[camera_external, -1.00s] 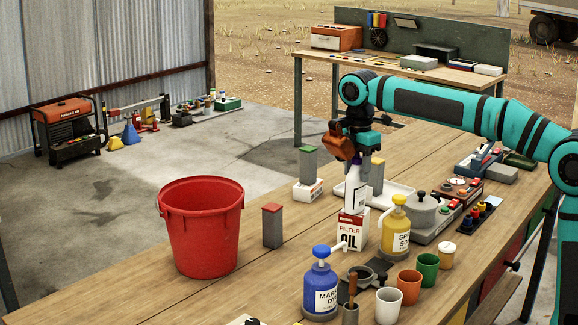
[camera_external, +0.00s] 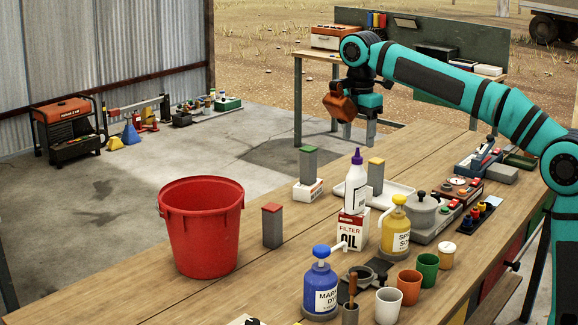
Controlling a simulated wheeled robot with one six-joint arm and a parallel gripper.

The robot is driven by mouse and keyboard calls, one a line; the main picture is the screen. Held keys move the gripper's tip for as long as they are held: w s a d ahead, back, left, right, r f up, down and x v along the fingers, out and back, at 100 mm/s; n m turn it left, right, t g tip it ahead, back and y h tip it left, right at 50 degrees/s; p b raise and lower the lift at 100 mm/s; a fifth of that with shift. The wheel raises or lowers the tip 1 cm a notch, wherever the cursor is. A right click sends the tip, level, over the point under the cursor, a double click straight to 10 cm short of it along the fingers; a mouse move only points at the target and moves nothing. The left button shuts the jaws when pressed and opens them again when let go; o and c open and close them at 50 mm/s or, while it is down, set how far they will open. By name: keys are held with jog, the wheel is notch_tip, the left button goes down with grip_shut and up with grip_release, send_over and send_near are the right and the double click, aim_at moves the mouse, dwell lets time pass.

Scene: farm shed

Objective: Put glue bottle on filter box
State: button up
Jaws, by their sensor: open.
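The glue bottle (camera_external: 356,186), white with a purple cap, stands upright on top of the filter box (camera_external: 352,229). The filter box is white and red, marked FILTER OIL, and stands on the wooden workbench. My gripper (camera_external: 358,136) is open and empty, pointing down, above and apart from the glue bottle near the bench's far side. Nothing touches the bottle but the box under it.
A yellow pump bottle (camera_external: 395,232) stands just right of the box, and a blue pump bottle (camera_external: 320,285) in front. A red bucket (camera_external: 202,232) is at left. Behind the bottle are a white tray (camera_external: 398,193) and a grey block with a yellow top (camera_external: 375,178).

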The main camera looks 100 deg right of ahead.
jog(key=shift+r, duration=1.45)
jog(key=shift+a, duration=0.1)
jog(key=s+a+m+t+h, duration=0.15)
jog(key=a+t, duration=0.25)
jog(key=a, duration=1)
jog(key=a+m+t+h, duration=0.2)
jog(key=a+t, duration=0.2)
jog(key=a, duration=0.9)
jog(key=s+a+f+m+t+y, duration=0.1)
jog(key=s+a+f+m+t, duration=0.1)
jog(key=s+a, duration=0.5)
jog(key=s+a+f+m+t+y, duration=0.1)
jog(key=s+a+f+t, duration=0.4)
jog(key=a, duration=0.6)
jog(key=s+t+y, duration=0.1)
jog(key=s+t, duration=0.1)
jog(key=s, duration=0.1)
jog(key=shift+s+a+f+m, duration=0.2)
jog(key=shift+s+f+m, duration=0.05)
jog(key=shift+m, duration=0.1)
jog(key=shift+y, duration=0.25)
